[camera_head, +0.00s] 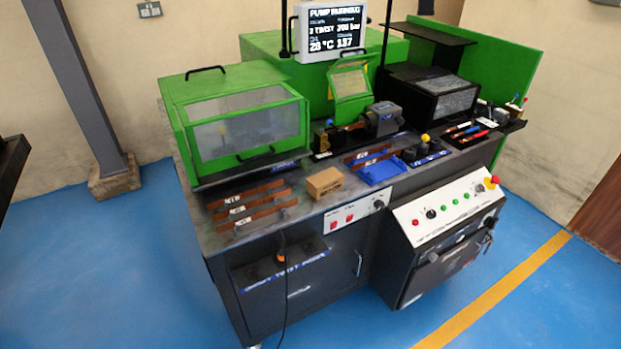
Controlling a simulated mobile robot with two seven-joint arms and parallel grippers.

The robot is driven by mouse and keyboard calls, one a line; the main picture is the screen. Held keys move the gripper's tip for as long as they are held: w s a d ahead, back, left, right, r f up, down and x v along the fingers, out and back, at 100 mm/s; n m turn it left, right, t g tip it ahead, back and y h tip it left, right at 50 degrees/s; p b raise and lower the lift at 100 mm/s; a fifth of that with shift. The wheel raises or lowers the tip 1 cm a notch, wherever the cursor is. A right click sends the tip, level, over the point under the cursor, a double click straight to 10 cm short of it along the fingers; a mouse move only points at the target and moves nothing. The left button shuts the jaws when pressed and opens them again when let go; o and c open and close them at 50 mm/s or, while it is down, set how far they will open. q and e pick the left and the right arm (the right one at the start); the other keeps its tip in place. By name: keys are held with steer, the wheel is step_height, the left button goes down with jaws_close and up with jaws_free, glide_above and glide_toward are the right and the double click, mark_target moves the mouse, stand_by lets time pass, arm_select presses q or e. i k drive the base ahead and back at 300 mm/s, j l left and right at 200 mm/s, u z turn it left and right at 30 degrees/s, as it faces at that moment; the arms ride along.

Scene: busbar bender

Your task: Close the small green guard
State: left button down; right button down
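The small green guard (352,84) has a green frame with a clear window and sits at the back middle of the bench. It stands raised and tilted, apparently open. Below it is the small machine with a grey motor-like block (384,118) and a copper bar (350,128) beside it, which are uncovered. Neither of my grippers shows in the head view.
A large green guard (245,125) with windows appears shut to the left. A screen (331,32) hangs above. Copper bars (250,210), a cardboard box (324,183) and a blue tray (382,172) lie in front. A control panel (452,208) juts forward at right. Blue floor ahead is free.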

mark_target(343, 60)
steer(key=l+u, duration=0.15)
steer(key=u, duration=0.2)
steer(key=i+l+u, duration=0.1)
steer(key=u, duration=0.25)
steer(key=l+u, duration=0.2)
steer(key=u, duration=0.15)
steer(key=l+u, duration=0.25)
steer(key=l, duration=0.2)
steer(key=k+l+u, duration=0.25)
steer(key=l, duration=0.15)
steer(key=l+u, duration=0.1)
steer(key=l, duration=0.4)
steer(key=k+l+u, duration=0.15)
steer(key=l, duration=0.3)
steer(key=k+l, duration=0.1)
steer(key=l, duration=0.25)
steer(key=k+l, duration=0.1)
steer(key=l, duration=0.25)
steer(key=k+l, duration=0.1)
steer(key=l, duration=0.25)
steer(key=k+l, duration=0.15)
steer(key=l, duration=0.25)
steer(key=k+l, duration=0.1)
steer(key=l, duration=0.25)
steer(key=u, duration=0.05)
